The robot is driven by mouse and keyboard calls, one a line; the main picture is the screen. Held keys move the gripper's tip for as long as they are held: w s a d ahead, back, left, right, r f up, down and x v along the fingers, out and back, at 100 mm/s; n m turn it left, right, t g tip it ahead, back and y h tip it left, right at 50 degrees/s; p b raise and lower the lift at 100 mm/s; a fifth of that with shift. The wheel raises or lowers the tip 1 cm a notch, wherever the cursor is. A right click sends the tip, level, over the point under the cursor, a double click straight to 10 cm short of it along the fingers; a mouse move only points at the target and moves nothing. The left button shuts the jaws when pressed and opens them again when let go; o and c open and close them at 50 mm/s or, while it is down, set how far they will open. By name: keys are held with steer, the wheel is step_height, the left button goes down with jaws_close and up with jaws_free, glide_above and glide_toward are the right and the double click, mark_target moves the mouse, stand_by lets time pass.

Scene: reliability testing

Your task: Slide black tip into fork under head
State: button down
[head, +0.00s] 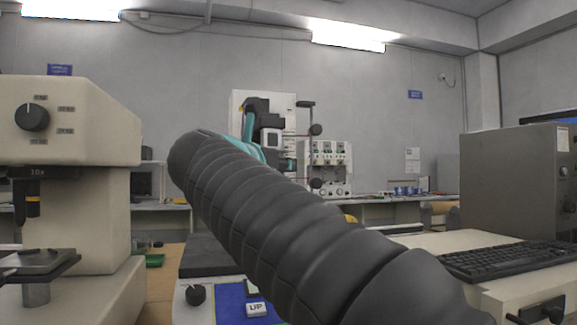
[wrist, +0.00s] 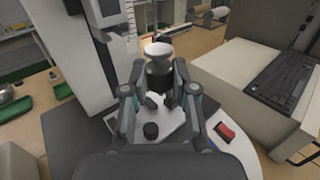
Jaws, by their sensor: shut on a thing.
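A pale machine head (head: 75,120) with a dial shows at the left of the head view. A dark objective marked 10x (head: 33,190) hangs under it, above a small stage (head: 38,262). I cannot make out a fork. My arm hides the gripper in the head view.
A black knob (wrist: 151,130) and a red switch (wrist: 225,131) sit on the pale panel below my gripper. A keyboard (head: 510,260) lies on a pale surface at the right, beside a grey box (head: 515,185). A tall pale column (wrist: 97,58) rises left of my gripper.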

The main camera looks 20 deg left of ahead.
steer(key=shift+w+a+f+p, duration=0.1)
steer(key=shift+w+a+p, duration=0.15)
steer(key=shift+w+a, duration=0.4)
steer(key=shift+w+a+r+p, duration=0.1)
steer(key=shift+w+a+p, duration=0.15)
steer(key=shift+w, duration=0.65)
steer(key=shift+w+a+f+p, duration=0.1)
steer(key=shift+w+a+p, duration=0.1)
steer(key=shift+w+a, duration=0.45)
steer(key=shift+w+d, duration=0.1)
steer(key=shift+p, duration=0.35)
steer(key=shift+w+a+p, duration=0.5)
steer(key=shift+w, duration=0.2)
steer(key=shift+w+a, duration=0.25)
steer(key=shift+w, duration=0.15)
steer(key=shift+w+a, duration=0.15)
steer(key=shift+w, duration=0.1)
steer(key=shift+w+a, duration=0.1)
steer(key=shift+w, duration=0.1)
steer(key=shift+w+a, duration=0.15)
steer(key=shift+w, duration=0.1)
steer(key=shift+w+a, duration=0.2)
steer(key=shift+w, duration=0.15)
stand_by(0.4)
